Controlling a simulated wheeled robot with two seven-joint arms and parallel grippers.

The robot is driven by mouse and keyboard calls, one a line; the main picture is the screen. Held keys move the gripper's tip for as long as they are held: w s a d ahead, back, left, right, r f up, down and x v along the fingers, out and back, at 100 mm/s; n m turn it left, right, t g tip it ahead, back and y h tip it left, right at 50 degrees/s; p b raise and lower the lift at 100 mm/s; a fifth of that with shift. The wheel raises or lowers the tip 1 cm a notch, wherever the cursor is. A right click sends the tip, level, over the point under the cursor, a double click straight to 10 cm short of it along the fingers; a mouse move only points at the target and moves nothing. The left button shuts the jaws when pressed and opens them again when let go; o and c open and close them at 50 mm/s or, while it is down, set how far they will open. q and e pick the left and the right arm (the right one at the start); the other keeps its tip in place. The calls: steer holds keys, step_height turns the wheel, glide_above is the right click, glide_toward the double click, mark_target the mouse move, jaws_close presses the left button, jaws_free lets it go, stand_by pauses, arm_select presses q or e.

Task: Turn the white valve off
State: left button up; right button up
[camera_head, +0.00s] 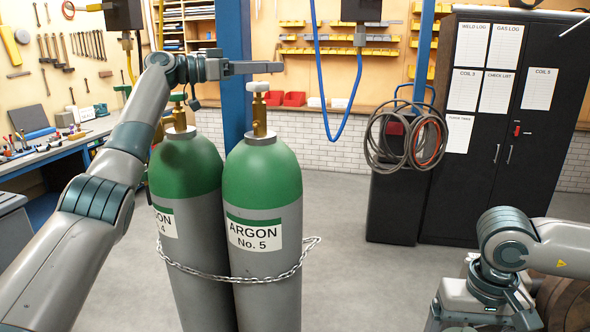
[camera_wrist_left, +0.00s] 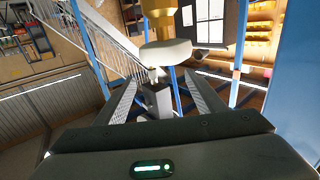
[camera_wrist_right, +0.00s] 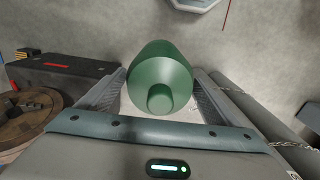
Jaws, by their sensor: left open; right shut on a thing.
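The white valve knob (camera_head: 258,87) sits on a brass stem on top of the grey and green cylinder labelled Argon No. 5 (camera_head: 262,187). My left gripper (camera_head: 280,67) is level, just above the knob in the head view. In the left wrist view its open fingers (camera_wrist_left: 160,78) are apart, and the white knob (camera_wrist_left: 165,53) shows just beyond them, not clearly between them. My right gripper (camera_wrist_right: 158,100) is shut on a green tapered thing (camera_wrist_right: 158,70), low over the floor. In the head view the right gripper's fingers are hidden.
A second argon cylinder (camera_head: 183,170) with a brass valve stands close to the left, and a chain (camera_head: 240,277) runs round both. A blue post (camera_head: 236,60) rises behind. The middle floor is clear.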

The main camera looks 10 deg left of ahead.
arm_select(q)
steer(key=s+d+r+b, duration=0.2)
steer(key=d+r+b, duration=0.2)
steer(key=d, duration=0.5)
steer(key=shift+s+d+r, duration=0.2)
steer(key=shift+s+r, duration=0.05)
steer(key=shift+r, duration=0.7)
steer(key=shift+f, duration=0.1)
